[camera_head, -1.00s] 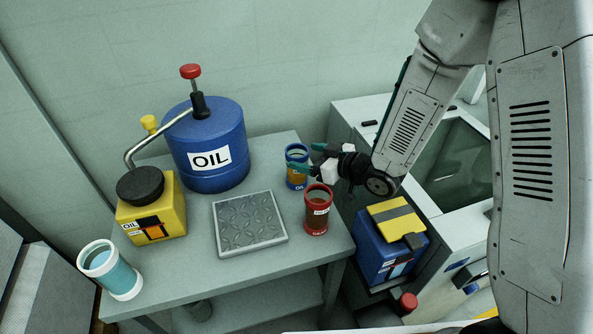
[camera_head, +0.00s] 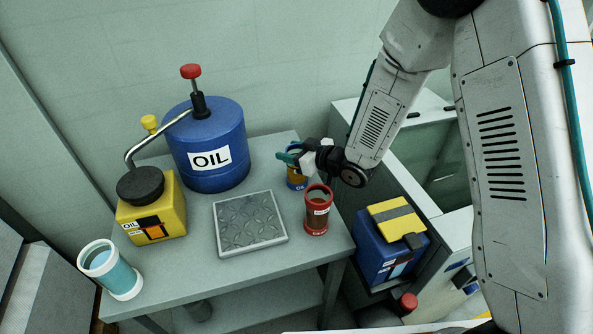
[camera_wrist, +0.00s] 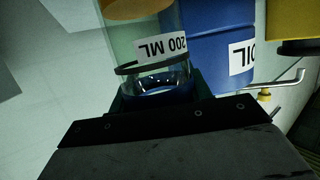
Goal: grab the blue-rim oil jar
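The blue-rim oil jar (camera_head: 297,181) stands upright at the table's back right corner, with amber oil and a blue base. My gripper (camera_head: 291,156) is at the jar's upper part, hiding most of its rim. In the wrist view the jar (camera_wrist: 160,78) appears upside down, its clear glass marked "200 ML" and its blue rim close to my gripper (camera_wrist: 158,100). The dark green fingers are apart, one on each side of the rim. I cannot see whether they touch the glass.
A red-rim jar (camera_head: 317,211) stands just in front of the blue-rim jar, close to my gripper. A metal plate (camera_head: 282,238), a blue oil drum (camera_head: 222,125), a yellow can (camera_head: 172,205) and a white-rim jar (camera_head: 118,276) share the table.

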